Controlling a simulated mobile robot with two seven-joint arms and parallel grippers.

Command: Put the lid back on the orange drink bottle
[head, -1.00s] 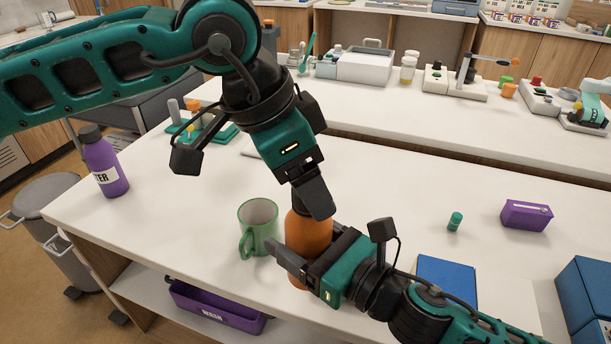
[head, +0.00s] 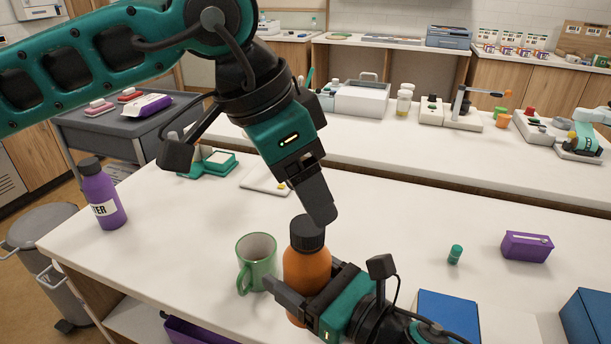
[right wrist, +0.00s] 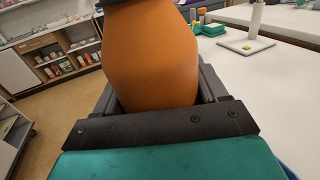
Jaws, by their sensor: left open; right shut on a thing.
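The orange drink bottle (head: 305,268) stands upright at the near side of the white table, with its black ribbed lid (head: 307,233) sitting on its top. Whether the lid is screwed tight I cannot tell. My right gripper (head: 303,297) is shut around the bottle's body from the right. In the right wrist view the orange body (right wrist: 152,55) sits between the fingers, with a dark edge of the lid at the top. My left gripper (head: 319,208) is open and empty just above the lid, its visible fingertip close to the lid's top.
A green mug (head: 257,263) stands just left of the bottle. A purple bottle (head: 102,195) is at the table's left end. A small green-capped vial (head: 455,254), a purple box (head: 527,246) and a blue box (head: 447,308) are on the right.

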